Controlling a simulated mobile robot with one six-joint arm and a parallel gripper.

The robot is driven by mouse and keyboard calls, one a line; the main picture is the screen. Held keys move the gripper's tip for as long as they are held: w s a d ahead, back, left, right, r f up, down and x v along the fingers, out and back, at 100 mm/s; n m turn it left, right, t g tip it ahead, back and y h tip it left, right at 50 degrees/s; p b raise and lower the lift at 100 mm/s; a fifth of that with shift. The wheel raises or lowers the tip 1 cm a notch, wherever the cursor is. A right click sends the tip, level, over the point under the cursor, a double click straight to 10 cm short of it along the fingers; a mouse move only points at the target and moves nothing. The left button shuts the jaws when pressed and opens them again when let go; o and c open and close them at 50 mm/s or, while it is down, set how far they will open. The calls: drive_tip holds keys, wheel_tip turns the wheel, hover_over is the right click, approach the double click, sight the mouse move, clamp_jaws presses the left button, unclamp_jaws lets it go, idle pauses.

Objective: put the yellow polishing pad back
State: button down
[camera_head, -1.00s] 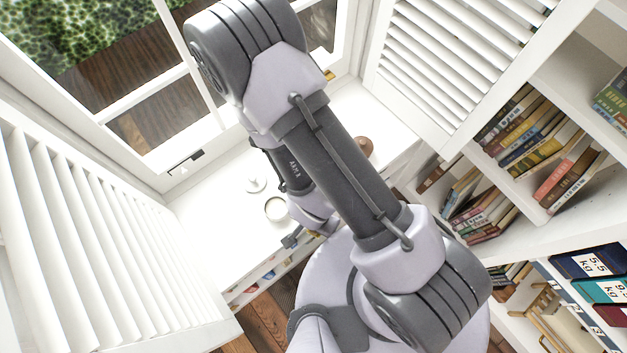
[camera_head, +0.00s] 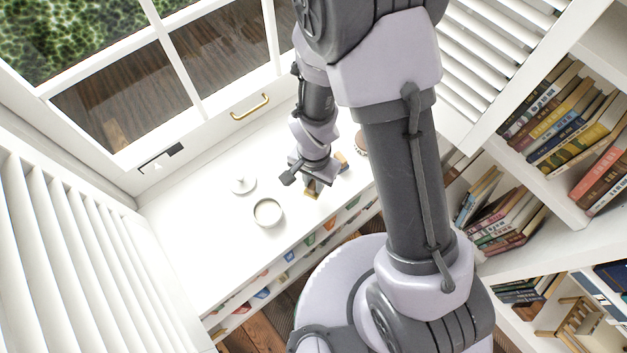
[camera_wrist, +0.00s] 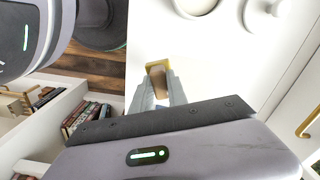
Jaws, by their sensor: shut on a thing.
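My gripper (camera_head: 312,181) is at the white sill-like surface, to the right of the white bowl. In the wrist view its two fingers (camera_wrist: 161,88) are closed on a small block-shaped thing with a yellow edge and a brown face. I take this to be the yellow polishing pad (camera_wrist: 156,67). It also shows below the fingertips in the head view (camera_head: 312,193), small and partly hidden by the gripper. I cannot tell whether it touches the white surface.
A white bowl (camera_head: 267,213) and a white lidded round thing (camera_head: 242,184) stand on the white surface (camera_head: 215,235). A brown round thing (camera_head: 362,146) and a small tan thing (camera_head: 341,160) are at the right. Louvred shutters flank the window; bookshelves stand at right.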

drive_tip(key=w, duration=0.2)
drive_tip(key=shift+w+d+f, duration=0.1)
drive_tip(key=shift+w+f, duration=0.15)
drive_tip(key=shift+w, duration=0.05)
wheel_tip(320, 180, down, 4)
drive_tip(key=shift+w+r+b, duration=0.1)
drive_tip(key=shift+r+b, duration=0.05)
drive_tip(key=shift+b, duration=1.1)
drive_tip(key=shift+r, duration=0.2)
drive_tip(key=shift+f, duration=0.15)
drive_tip(key=c, duration=1.3)
unclamp_jaws()
